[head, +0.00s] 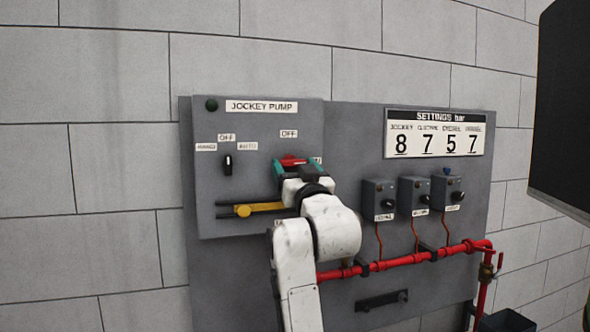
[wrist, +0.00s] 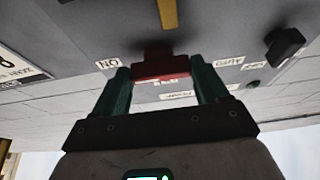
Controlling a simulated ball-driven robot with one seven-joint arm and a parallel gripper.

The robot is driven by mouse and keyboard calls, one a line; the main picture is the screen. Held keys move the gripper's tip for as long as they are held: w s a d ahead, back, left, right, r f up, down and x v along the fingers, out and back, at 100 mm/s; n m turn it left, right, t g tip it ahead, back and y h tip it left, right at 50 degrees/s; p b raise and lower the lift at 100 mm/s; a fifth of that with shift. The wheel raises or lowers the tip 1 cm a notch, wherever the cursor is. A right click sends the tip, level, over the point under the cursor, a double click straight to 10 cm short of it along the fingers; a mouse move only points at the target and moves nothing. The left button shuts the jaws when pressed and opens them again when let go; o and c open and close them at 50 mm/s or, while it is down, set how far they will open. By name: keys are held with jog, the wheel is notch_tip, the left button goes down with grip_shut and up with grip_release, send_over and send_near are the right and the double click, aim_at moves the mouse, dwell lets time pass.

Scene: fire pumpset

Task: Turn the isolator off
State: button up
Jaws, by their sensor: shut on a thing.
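The isolator's red handle (head: 292,160) is on the grey jockey pump panel (head: 225,185), below an OFF label (head: 289,133) and left of a partly hidden ON label (head: 317,160). My gripper (head: 299,170), with teal fingers, is at the handle, and my wrist hides its lower part. In the wrist view the red handle (wrist: 160,69) lies crosswise between the two fingertips of my gripper (wrist: 161,75), which is shut on it. The ON label (wrist: 107,63) shows upside down beside one finger. The handle's exact pointing direction is hard to tell.
A yellow bar (head: 262,207) sits in a slot below the handle, partly behind my arm. A black selector knob (head: 227,165) is at the left. Grey switch boxes (head: 379,199) and a red pipe (head: 400,261) are to the right. A dark screen (head: 565,110) stands at far right.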

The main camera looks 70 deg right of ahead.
jog(key=c, duration=0.3)
jog(key=shift+n+t+y, duration=0.3)
jog(key=shift+n, duration=0.1)
jog(key=n+p, duration=0.1)
jog(key=n, duration=0.1)
jog(key=n+t+y+p, duration=0.1)
jog(key=shift+s+d+r+n, duration=0.1)
jog(key=shift+s+n, duration=0.1)
jog(key=shift+n, duration=0.2)
jog(key=n+y, duration=0.1)
jog(key=n, duration=0.2)
jog(key=n+t+y+p, duration=0.1)
jog(key=n+y, duration=0.1)
jog(key=n, duration=0.1)
jog(key=shift+s+d+t, duration=0.1)
jog(key=shift+t, duration=0.2)
jog(key=n+y, duration=0.1)
jog(key=n, duration=0.3)
jog(key=n+y+b, duration=0.1)
jog(key=n+y, duration=0.1)
jog(key=n, duration=0.2)
jog(key=shift+s+d+r, duration=0.1)
jog(key=shift+r, duration=0.05)
jog(key=shift+r+n+g+y, duration=0.1)
jog(key=shift+n+g+y, duration=0.65)
jog(key=shift+n, duration=1.05)
